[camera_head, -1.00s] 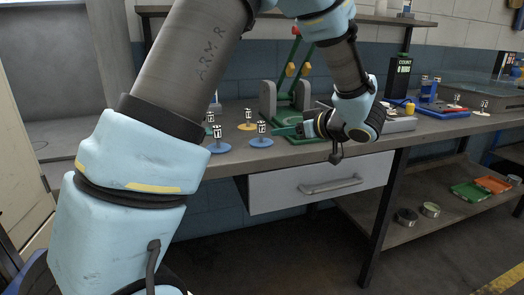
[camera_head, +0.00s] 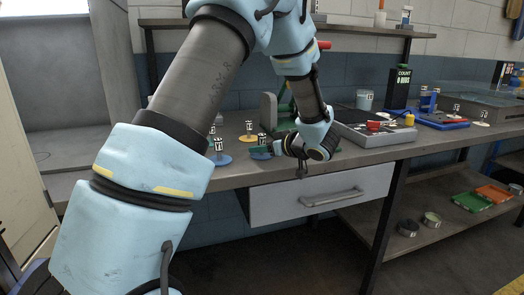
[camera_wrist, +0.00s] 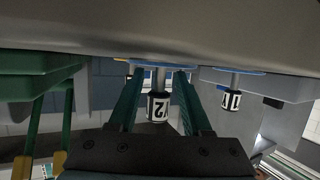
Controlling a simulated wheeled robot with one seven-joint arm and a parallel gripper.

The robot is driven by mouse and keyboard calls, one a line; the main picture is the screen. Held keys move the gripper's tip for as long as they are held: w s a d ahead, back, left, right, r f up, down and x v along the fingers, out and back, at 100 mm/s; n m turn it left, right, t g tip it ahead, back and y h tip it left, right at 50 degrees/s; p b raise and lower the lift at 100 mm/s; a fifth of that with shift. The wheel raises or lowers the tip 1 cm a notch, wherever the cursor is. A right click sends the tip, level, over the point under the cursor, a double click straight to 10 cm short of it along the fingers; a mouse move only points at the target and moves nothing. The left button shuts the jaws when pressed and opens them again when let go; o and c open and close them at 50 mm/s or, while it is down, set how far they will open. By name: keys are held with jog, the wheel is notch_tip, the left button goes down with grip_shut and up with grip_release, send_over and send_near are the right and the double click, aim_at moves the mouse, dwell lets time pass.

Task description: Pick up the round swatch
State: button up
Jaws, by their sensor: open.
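Several round swatches with upright labelled posts stand on the workbench (camera_head: 200,180). One blue round swatch (camera_head: 260,156) is at my gripper (camera_head: 262,149), near the bench front. In the wrist view, where the bench is at the top, its post with a label like "2" (camera_wrist: 157,107) stands between the two green fingers of my gripper (camera_wrist: 160,76). The fingers are open, with gaps visible beside the post. A second blue round swatch (camera_head: 218,159) stands to the left; its post labelled "1" (camera_wrist: 231,100) is at right in the wrist view. A yellow swatch (camera_head: 248,138) is behind.
A green stand (camera_head: 284,106) rises behind my gripper. A grey device (camera_head: 375,132) with a red part and a counter box (camera_head: 400,87) are to the right. A drawer (camera_head: 320,193) is below the bench edge. Trays (camera_head: 472,201) lie on the lower shelf.

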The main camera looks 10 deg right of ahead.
grip_shut()
dwell(0.3)
dwell(0.4)
